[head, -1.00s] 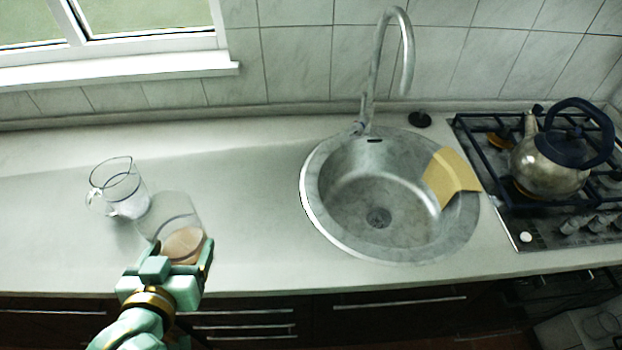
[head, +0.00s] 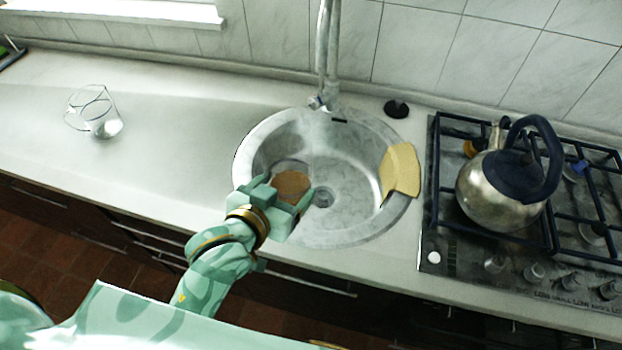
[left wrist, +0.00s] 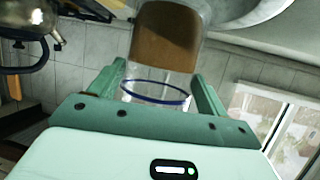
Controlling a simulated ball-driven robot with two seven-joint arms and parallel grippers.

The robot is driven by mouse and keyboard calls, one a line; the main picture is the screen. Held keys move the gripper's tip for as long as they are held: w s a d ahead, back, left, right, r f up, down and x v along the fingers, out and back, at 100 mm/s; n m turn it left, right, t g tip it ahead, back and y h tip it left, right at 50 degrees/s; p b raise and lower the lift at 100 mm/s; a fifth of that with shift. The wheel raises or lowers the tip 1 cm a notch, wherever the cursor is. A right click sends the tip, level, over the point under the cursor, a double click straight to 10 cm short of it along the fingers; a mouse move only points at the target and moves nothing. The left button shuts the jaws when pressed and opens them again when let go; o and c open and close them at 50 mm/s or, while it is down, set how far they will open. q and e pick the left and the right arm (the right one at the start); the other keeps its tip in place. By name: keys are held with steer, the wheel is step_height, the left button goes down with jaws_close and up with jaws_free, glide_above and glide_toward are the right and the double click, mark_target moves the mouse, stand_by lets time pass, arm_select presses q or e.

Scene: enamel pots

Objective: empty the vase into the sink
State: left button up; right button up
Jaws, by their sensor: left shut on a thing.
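The vase is a clear glass vessel (left wrist: 160,78) with a blue-lined rim and brown contents (head: 292,184). My left gripper (head: 285,193) is shut on it and holds it over the front left part of the sink (head: 359,222). In the left wrist view, which is upside down, the vase sits between the fingers of the left gripper (left wrist: 165,92). The brown stuff lies at its bottom end, so it looks about upright. The clear walls are hard to make out in the head view. My right gripper is not in view.
A clear glass jug (head: 95,112) stands on the counter at the left. A yellow cloth (head: 401,171) hangs over the sink's right rim. The tap (head: 327,55) rises behind the sink. A kettle (head: 490,190) stands on the hob at the right.

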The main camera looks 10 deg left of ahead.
arm_select(q)
steer(key=w+d+f+m+g+h+p, duration=0.2)
steer(key=w+d+f+m+h+p, duration=0.15)
steer(key=w+d+f, duration=0.35)
steer(key=w+a, duration=0.5)
steer(key=a, duration=0.6)
steer(key=w+a+n+t+p, duration=0.1)
steer(key=w+a, duration=0.5)
steer(key=a, duration=0.4)
steer(key=shift+a+y, duration=0.4)
steer(key=shift+y, duration=0.05)
steer(key=shift+s+d+p, duration=0.1)
steer(key=shift+s+p, duration=0.05)
steer(key=shift+p, duration=0.3)
